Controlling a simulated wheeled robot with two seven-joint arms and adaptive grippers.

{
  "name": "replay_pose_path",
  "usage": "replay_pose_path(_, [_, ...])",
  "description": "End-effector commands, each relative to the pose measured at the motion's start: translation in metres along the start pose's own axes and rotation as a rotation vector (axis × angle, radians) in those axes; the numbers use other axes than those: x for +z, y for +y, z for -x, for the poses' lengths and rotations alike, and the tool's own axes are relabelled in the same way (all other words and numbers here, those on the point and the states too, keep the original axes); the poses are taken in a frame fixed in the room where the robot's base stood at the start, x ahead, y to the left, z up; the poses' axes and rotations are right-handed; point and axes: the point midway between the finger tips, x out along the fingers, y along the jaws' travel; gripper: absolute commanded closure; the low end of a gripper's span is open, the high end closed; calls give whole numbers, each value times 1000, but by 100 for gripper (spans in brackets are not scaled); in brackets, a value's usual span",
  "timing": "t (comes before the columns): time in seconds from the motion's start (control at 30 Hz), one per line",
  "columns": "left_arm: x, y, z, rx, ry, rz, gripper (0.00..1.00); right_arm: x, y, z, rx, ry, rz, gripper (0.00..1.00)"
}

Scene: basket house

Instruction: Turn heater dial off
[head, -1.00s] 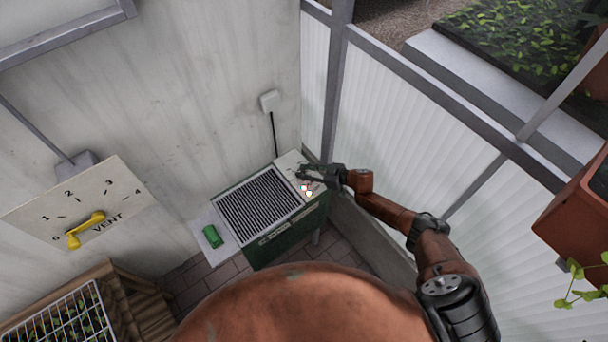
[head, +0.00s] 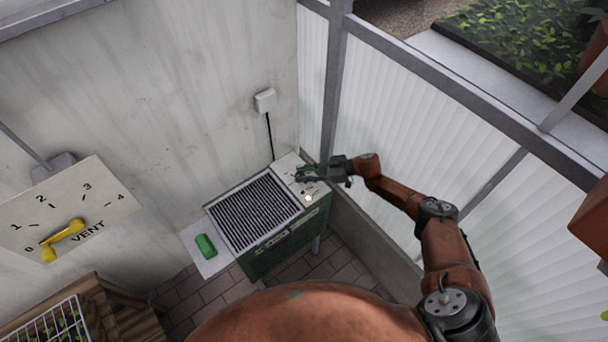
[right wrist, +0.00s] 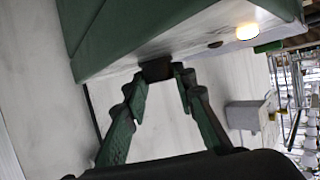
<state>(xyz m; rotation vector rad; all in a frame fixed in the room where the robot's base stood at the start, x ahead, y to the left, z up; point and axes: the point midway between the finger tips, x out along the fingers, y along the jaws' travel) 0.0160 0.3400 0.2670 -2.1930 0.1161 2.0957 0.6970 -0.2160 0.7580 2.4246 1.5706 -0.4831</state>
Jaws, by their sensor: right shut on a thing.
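The green heater (head: 285,245) with a dark slatted grille stands against the wall in the head view. Its pale control panel (head: 288,164) is at the grille's right end. My right gripper (head: 302,173) reaches over this panel from the right and largely hides the dial. In the right wrist view, the dark heater dial (right wrist: 157,69) sits between the tips of my right gripper (right wrist: 160,78), which is shut on it. A glowing lamp (head: 308,198) is on the panel; it also shows in the wrist view (right wrist: 247,32). The dial's marks are unreadable. My left gripper is out of view.
A side shelf on the heater holds a green object (head: 205,246). A vent plate (head: 105,190) with a yellow lever (head: 63,240) is at the left. A white ribbed wall (head: 400,130) closes off the right side. A wooden stand (head: 115,305) is at the lower left.

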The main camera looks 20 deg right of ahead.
Motion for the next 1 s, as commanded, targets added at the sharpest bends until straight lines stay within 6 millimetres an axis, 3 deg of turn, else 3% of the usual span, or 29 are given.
replay_pose_path(0.13, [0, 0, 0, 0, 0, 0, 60, 0, 2, 1, 5, -1, 1, 99])
replay_pose_path(0.17, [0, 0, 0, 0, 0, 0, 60, 0, 2, 1, 5, -1, 1, 74])
replay_pose_path(0.4, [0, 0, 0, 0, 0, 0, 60, 0, 1, 0, 3, 0, 0, 57])
replay_pose_path(0.77, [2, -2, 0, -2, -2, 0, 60, -5, 1, 2, 1, 1, 1, 57])
replay_pose_path(1.0, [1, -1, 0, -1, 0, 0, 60, -40, 2, 18, 2, 1, 4, 57])
